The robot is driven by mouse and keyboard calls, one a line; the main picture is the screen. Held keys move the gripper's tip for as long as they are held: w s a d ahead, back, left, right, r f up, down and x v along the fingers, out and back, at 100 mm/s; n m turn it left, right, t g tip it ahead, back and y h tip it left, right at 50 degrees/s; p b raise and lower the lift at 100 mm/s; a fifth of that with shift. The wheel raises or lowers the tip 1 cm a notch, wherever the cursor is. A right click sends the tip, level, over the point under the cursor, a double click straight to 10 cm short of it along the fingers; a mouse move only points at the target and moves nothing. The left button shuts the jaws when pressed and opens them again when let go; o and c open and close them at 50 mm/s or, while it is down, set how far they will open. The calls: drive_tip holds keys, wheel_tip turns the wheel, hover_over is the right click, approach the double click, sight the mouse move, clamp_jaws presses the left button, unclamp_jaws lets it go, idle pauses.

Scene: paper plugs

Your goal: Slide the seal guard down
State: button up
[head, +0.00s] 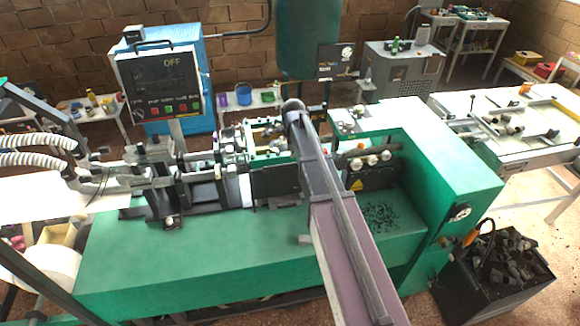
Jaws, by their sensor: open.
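A green machine (170,255) fills the middle of the head view. A dark flat panel (275,182) stands upright at its working section, below a green frame with brassy parts (268,138). I cannot tell for certain which part is the seal guard or whether it is raised. My arm crosses the machine from the bottom right of centre up to a rounded joint over the working section. It hides part of that section. I cannot make out my gripper; its fingers do not show.
A control box (160,82) reading OFF stands at the back left. A black bin (497,275) of dark scraps stands at the right. Dark bits lie in a recess (380,213) of the machine. A white worktable (515,125) is at the far right. The machine's front left top is clear.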

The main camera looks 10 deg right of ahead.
sight(290, 164)
drive_tip(key=shift+w+f+b, duration=0.25)
drive_tip(key=shift+f+b, duration=0.95)
drive_tip(key=shift+f, duration=0.1)
drive_tip(key=shift+w+f+b, duration=0.25)
drive_tip(key=shift+f+b, duration=0.9)
drive_tip(key=shift+f, duration=0.1)
drive_tip(key=shift+w+f+b, duration=0.25)
drive_tip(key=shift+f+b, duration=0.95)
drive_tip(key=shift+f, duration=0.1)
drive_tip(key=shift+c, duration=0.2)
clamp_jaws()
